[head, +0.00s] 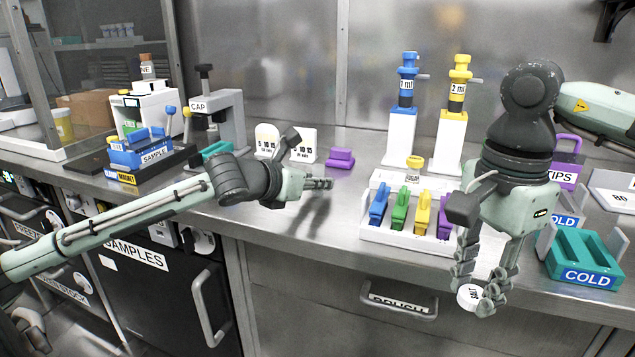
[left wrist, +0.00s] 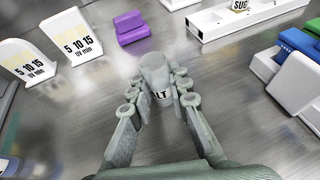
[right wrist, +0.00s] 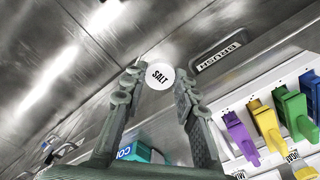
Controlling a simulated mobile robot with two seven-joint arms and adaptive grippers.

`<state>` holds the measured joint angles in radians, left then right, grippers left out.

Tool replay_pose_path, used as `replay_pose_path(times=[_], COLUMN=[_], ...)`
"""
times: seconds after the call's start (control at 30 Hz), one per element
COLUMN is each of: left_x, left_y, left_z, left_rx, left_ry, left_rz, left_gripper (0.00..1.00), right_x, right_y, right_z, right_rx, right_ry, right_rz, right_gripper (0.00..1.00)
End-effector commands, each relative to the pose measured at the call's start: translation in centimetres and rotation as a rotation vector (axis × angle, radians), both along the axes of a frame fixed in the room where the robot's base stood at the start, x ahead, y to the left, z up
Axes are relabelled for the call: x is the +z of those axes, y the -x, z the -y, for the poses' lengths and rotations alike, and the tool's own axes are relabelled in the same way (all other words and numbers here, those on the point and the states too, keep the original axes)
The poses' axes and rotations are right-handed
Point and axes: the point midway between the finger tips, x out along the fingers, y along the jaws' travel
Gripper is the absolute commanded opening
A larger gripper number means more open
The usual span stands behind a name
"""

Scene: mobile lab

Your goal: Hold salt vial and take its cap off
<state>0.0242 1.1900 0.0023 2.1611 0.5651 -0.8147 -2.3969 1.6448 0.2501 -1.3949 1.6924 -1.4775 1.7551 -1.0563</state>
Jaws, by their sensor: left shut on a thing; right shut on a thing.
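My left gripper (head: 318,183) is shut on the salt vial, hard to make out there in the head view. In the left wrist view the vial (left wrist: 154,68) is a greyish cylinder between the fingertips, with part of its label, "LT", showing. No white cap shows on its visible end. My right gripper (head: 477,290) points down at the bench's front edge and is shut on the round white cap (head: 468,297) marked SALT. The cap (right wrist: 160,76) also sits between the fingertips in the right wrist view. Vial and cap are well apart.
A white rack (head: 385,236) with blue, green, yellow and purple pieces stands between the grippers. Pipettes on white stands (head: 404,137) are behind it. A teal COLD rack (head: 583,262) stands at right. A purple block (head: 340,158) lies behind my left gripper.

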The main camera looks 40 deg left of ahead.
Motion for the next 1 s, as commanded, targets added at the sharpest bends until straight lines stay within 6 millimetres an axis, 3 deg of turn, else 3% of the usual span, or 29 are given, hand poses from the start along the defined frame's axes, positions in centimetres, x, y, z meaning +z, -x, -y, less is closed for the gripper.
replay_pose_path(times=[0.17, 0.2, 0.33, 0.7, 1.0], left_x=[-0.3, -0.3, -0.3, 0.2, 0.7], left_y=[0.0, 0.0, 0.0, 0.0, 2.3], left_z=[0.0, 0.0, 0.0, 0.0, -0.2], left_rx=[0.0, -0.001, 0.0, 0.0, 0.002], left_ry=[0.0, 0.001, 0.001, 0.001, -0.001], left_rz=[-0.001, 0.0, 0.0, 0.001, -0.004], left_gripper=[0.0, 0.21, 0.37, 0.38, 0.38], right_x=[-0.1, 0.0, 0.0, 0.0, -0.1], right_y=[0.0, 0.0, 0.0, 0.0, 0.0], right_z=[0.0, 0.0, 0.0, 0.0, 0.0], right_rx=[0.0, 0.0, 0.0, 0.0, 0.0], right_ry=[0.0, 0.0, 0.0, 0.0, 0.0], right_rz=[0.0, 0.0, 0.0, 0.0, 0.0], right_gripper=[0.0, 0.0, 0.0, 0.0, 0.0])
